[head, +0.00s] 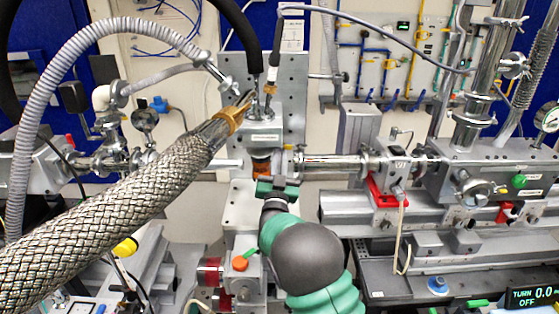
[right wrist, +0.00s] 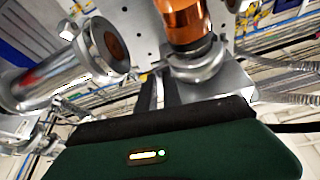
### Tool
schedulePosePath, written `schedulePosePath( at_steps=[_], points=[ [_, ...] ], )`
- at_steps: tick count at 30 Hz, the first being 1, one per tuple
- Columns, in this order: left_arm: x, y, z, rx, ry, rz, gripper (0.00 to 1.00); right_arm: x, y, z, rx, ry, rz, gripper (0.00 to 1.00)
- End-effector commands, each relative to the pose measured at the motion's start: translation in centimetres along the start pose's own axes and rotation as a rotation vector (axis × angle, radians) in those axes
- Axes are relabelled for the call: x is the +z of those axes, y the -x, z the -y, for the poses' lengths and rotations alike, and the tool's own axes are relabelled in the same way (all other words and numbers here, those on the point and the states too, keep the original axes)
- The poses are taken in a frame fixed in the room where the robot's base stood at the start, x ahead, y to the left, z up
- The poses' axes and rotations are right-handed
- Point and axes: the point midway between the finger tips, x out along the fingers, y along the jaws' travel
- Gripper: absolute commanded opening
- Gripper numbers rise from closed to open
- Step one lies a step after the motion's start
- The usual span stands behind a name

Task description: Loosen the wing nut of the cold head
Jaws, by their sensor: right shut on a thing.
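The cold head (head: 264,138) stands upright on the grey column in the middle of the head view. An orange-copper cylinder (head: 262,163) shows below its block, and it also shows in the right wrist view (right wrist: 185,22) above a metal clamp ring (right wrist: 197,66). My right gripper (head: 277,185) reaches up from below, just under the copper part. In the right wrist view its two dark fingers (right wrist: 160,92) are close together beside the clamp ring, shut on the wing nut. The nut itself is hidden by the fingers and my gripper's body. My left gripper is not in view.
A thick braided hose (head: 120,215) crosses the left foreground up to the cold head. A beam pipe (head: 340,163) runs right beside my gripper to a valve with a red bracket (head: 380,192). A display (head: 530,297) at lower right reads "TURN 0.0" and "OFF".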

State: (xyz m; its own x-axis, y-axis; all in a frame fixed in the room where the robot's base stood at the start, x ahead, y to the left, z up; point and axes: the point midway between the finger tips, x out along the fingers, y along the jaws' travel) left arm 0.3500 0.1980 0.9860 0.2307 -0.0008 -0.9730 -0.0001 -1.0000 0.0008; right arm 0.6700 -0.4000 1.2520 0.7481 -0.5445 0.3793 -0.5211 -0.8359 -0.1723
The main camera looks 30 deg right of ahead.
Motion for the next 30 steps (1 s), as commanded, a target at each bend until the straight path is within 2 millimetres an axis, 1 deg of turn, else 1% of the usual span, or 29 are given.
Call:
schedulePosePath(
  at_steps=[1,8,9,12,30],
  points=[
    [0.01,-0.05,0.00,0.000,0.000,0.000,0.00,0.58,0.23,0.04,-0.002,0.003,0.014,0.00],
    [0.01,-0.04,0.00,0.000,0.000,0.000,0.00,0.58,0.23,0.03,-0.001,0.002,0.014,0.00],
    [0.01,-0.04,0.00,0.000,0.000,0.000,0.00,0.58,0.23,0.03,-0.001,0.001,0.014,0.14],
    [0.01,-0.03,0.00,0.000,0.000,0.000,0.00,0.45,0.18,0.04,-0.001,0.001,0.011,0.25],
    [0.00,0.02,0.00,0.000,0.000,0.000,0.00,-0.21,-0.02,0.18,-0.004,-0.004,-0.003,0.25]
  ],
)
